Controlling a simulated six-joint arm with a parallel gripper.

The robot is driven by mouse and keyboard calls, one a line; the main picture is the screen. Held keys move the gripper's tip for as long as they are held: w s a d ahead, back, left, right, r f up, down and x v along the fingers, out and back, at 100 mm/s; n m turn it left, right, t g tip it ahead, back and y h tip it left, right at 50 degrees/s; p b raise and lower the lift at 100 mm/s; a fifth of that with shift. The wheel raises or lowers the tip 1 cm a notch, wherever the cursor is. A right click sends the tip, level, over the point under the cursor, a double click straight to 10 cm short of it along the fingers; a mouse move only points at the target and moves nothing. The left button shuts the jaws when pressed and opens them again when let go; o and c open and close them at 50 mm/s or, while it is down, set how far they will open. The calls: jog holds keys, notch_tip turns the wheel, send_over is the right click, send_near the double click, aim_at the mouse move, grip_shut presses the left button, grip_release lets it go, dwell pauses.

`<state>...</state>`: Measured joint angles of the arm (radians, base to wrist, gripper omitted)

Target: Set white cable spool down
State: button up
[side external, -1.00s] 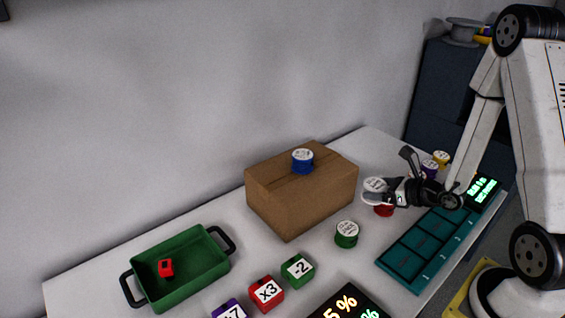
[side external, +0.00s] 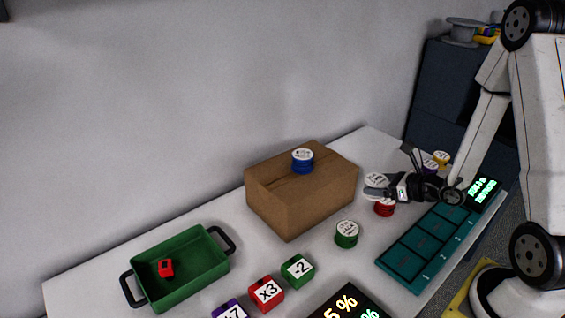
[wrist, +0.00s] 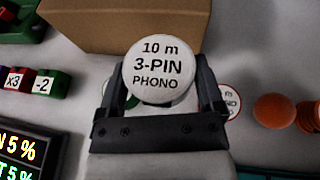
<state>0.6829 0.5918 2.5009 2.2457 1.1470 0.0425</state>
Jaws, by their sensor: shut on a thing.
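The white cable spool (wrist: 160,72) is between the fingers of my gripper (wrist: 162,100) in the wrist view, its label reading "10 m 3-PIN PHONO". In the side view the white spool (side external: 375,181) sits at the tip of my gripper (side external: 383,189), to the right of the cardboard box. A red spool (side external: 384,208) stands on the table just below my gripper, and its white top (wrist: 229,101) shows partly behind the right finger in the wrist view. I cannot tell whether the white spool touches anything beneath it.
A cardboard box (side external: 302,203) bears a blue spool (side external: 302,161). A green spool (side external: 346,235) stands in front. A teal tray (side external: 425,250) with compartments lies to the right. Purple (side external: 429,167) and yellow (side external: 441,158) spools stand behind my gripper. A green bin (side external: 183,275) stands left.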

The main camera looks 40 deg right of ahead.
aim_at(380, 181)
jog(key=shift+r, duration=1.9)
jog(key=shift+w+d+r, duration=0.1)
jog(key=shift+w+r, duration=0.05)
jog(key=w+d, duration=0.7)
jog(key=w, duration=0.4)
jog(key=w+d, duration=0.6)
jog(key=w, duration=0.4)
jog(key=f, duration=0.5)
jog(key=shift+w+d, duration=0.35)
jog(key=shift+w, duration=0.05)
jog(key=shift+f, duration=0.1)
jog(key=shift+f, duration=4.95)
jog(key=shift+f, duration=0.1)
